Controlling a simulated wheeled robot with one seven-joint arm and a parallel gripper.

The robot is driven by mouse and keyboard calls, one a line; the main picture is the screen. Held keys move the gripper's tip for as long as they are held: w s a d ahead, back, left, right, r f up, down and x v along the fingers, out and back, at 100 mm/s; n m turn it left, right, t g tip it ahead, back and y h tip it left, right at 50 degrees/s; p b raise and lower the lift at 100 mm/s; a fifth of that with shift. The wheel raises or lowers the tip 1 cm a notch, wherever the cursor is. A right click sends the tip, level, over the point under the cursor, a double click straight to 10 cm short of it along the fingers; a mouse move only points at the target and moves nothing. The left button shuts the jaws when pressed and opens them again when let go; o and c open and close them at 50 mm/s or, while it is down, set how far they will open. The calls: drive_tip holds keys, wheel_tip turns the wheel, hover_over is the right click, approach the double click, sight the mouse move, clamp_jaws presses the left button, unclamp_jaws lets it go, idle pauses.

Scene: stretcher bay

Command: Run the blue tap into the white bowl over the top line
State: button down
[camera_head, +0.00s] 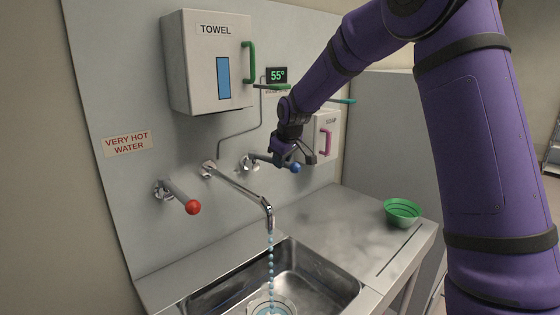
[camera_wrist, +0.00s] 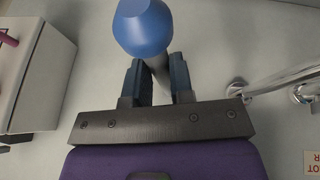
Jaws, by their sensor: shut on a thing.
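The blue tap has a grey lever with a blue ball end (camera_head: 295,168), which looms large in the wrist view (camera_wrist: 144,26). My gripper (camera_head: 287,150) is shut on that lever; in the wrist view its fingers (camera_wrist: 160,82) stand either side of the stem, just behind the ball. Water falls in a broken bluish stream from the spout (camera_head: 268,214) into the sink. A pale round bowl (camera_head: 290,302) sits under the stream, cut by the picture's lower edge, with bluish water inside. Its lines cannot be read here.
A red-ended tap (camera_head: 193,207) is left of the spout, under a "VERY HOT WATER" sign (camera_head: 128,143). A display (camera_head: 277,76) reads 55°. A towel box (camera_head: 208,62) and a soap box (camera_head: 328,135) hang above. A green bowl (camera_head: 402,212) stands on the counter right of the sink (camera_head: 318,268).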

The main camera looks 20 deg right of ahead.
drive_tip(key=c, duration=1)
unclamp_jaws()
drive_tip(key=shift+r, duration=0.1)
drive_tip(key=v, duration=1)
drive_tip(key=shift+r, duration=0.3)
drive_tip(key=shift+s, duration=0.15)
